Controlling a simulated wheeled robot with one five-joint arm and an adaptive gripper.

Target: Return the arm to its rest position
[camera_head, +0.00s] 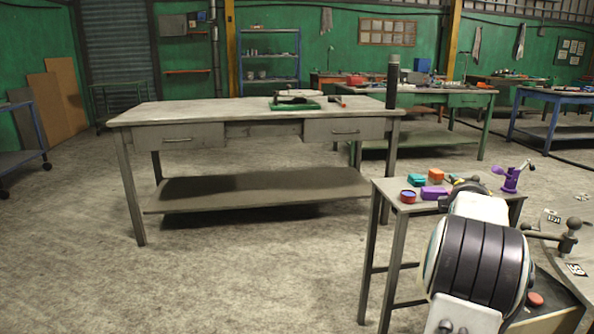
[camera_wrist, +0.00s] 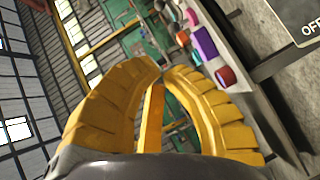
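My arm shows at the lower right of the head view as a thick white and black ribbed link, close to the camera. My gripper (camera_wrist: 163,68) fills the lower middle of the wrist view, with two curved yellow fingers. Their tips come almost together, and I see nothing held between them. In the head view, the arm mostly hides the gripper. The small side table (camera_head: 388,191) stands just beyond the arm, and its items also appear past the right finger in the wrist view.
The side table carries a red round tin (camera_head: 408,196), a purple block (camera_head: 434,192), a teal block (camera_head: 416,180), an orange block (camera_head: 436,175) and a purple stand (camera_head: 511,180). A large workbench (camera_head: 200,112) stands behind. Open floor (camera_head: 70,240) lies at left.

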